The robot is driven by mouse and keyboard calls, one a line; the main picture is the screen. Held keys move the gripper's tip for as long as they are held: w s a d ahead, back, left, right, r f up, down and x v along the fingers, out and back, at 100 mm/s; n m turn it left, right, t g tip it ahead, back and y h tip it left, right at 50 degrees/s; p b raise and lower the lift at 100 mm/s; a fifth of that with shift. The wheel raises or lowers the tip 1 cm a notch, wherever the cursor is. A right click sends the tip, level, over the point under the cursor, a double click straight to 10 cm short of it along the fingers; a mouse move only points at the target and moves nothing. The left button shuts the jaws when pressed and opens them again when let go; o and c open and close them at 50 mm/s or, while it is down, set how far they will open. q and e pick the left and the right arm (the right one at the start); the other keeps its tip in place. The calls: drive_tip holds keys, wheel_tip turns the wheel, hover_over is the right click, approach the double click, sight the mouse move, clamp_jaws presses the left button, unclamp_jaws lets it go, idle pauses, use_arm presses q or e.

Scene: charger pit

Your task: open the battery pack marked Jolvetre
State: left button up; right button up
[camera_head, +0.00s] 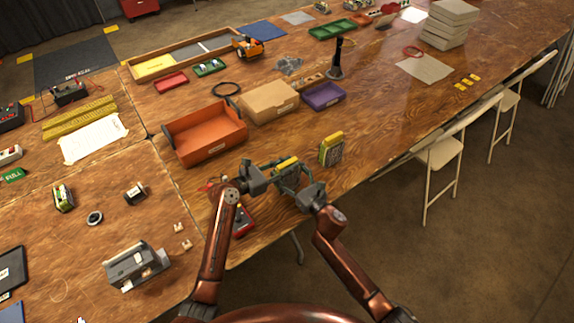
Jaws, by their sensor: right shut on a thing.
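A battery pack with a yellow top (287,163) is between my two grippers near the table's front edge. My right gripper (303,188) is shut on this pack from its right side. My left gripper (262,174) is close against the pack's left side; its fingers are too small and overlapped to tell whether they are open or shut. A second yellow-and-grey battery pack (331,150) stands on the table just to the right. The markings on both packs are too small to read, so I cannot tell which is Jolvetre.
An orange tray (209,132), a cardboard box (268,102) and a purple tray (323,97) stand behind my grippers. A red-and-black device (243,219) lies by my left arm. A grey machine (136,266) is at the lower left. Bare wood lies right of the second pack.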

sight(287, 162)
use_arm(q)
clamp_jaws()
drive_tip(key=shift+r, duration=0.25)
idle(0.5)
drive_tip(key=shift+r, duration=0.9)
drive_tip(key=shift+r, duration=2)
use_arm(e)
drive_tip(key=o, duration=1.8)
drive_tip(key=shift+c, duration=0.2)
